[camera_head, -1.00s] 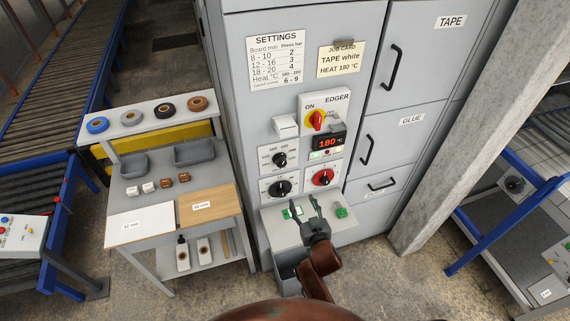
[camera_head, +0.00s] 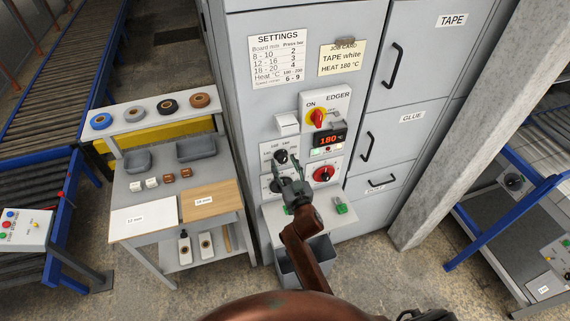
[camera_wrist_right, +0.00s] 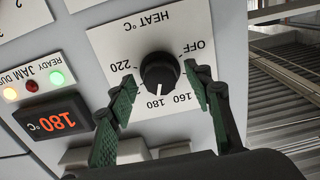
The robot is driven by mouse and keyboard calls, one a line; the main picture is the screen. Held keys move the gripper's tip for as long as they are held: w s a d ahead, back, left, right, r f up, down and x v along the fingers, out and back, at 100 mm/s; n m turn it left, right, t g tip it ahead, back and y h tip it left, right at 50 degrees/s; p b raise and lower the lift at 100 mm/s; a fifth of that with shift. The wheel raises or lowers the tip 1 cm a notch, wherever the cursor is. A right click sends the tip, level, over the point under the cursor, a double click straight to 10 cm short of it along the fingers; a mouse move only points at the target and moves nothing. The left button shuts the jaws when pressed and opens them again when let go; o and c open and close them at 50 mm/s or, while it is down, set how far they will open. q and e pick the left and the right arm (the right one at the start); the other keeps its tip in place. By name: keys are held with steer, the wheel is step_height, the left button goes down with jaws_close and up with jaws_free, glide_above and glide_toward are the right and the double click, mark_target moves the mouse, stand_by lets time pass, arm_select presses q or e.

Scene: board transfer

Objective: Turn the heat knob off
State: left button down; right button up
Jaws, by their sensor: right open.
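The heat knob (camera_head: 281,158) is a black round knob on a white plate on the grey edger cabinet. In the right wrist view the heat knob (camera_wrist_right: 160,70) appears upside down, its white mark at 180, with OFF on the right side of the scale. My right gripper (camera_head: 288,165) is in front of the plate at the knob. In the right wrist view its green-padded fingers (camera_wrist_right: 161,84) are open on either side of the knob, with visible gaps and no clear contact. The orange display (camera_head: 328,140) reads 180 °C. My left gripper is not in view.
A red-and-yellow ON switch (camera_head: 318,118) sits above the display. A red knob (camera_head: 324,174) is right of my gripper, and another black knob is partly hidden behind it. A small shelf with a green button (camera_head: 340,208) projects below. A workbench (camera_head: 165,233) stands left.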

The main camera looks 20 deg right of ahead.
steer(key=c, duration=1.2)
steer(key=shift+o, duration=0.2)
